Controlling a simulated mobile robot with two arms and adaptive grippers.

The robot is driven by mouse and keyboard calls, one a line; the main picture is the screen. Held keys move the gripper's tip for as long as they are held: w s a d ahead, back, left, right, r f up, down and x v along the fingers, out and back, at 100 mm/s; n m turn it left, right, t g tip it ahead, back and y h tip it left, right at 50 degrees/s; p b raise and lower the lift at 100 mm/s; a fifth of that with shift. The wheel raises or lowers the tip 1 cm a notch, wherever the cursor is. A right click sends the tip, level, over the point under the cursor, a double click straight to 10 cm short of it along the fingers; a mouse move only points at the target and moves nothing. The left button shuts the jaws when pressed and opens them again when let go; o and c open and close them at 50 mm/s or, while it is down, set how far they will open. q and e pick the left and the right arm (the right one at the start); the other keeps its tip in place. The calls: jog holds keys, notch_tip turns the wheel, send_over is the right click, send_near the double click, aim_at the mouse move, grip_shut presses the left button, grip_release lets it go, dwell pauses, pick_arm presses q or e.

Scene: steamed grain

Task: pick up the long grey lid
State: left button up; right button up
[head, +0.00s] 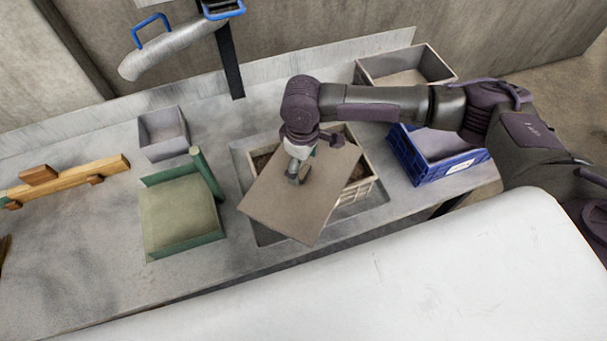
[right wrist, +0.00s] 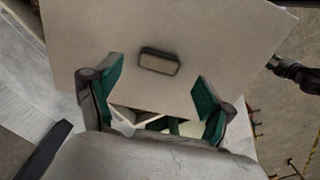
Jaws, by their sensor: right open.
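A flat grey-brown lid (head: 300,212) lies askew over a pale slatted crate (head: 358,185) in the middle of the bench and covers much of it. In the right wrist view the lid (right wrist: 215,35) fills the upper part, with a small block-like handle (right wrist: 160,62) on its face. My right gripper (head: 297,172) is above the lid and hides the handle in the head view. In the right wrist view its green-padded fingers (right wrist: 160,78) are apart, with the handle between and just beyond them. I cannot tell whether they touch the lid. My left gripper is not in view.
A blue crate (head: 405,160) and a grey bin (head: 430,62) stand to the right. A small grey box (head: 163,153), a green-edged padded block (head: 180,215) and a wooden piece (head: 75,180) are to the left. The front left bench (head: 75,265) is clear.

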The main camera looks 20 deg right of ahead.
aim_at(303, 171)
jog(key=shift+d+f, duration=0.15)
jog(key=shift+f, duration=1.55)
jog(key=shift+p, duration=0.3)
grip_shut()
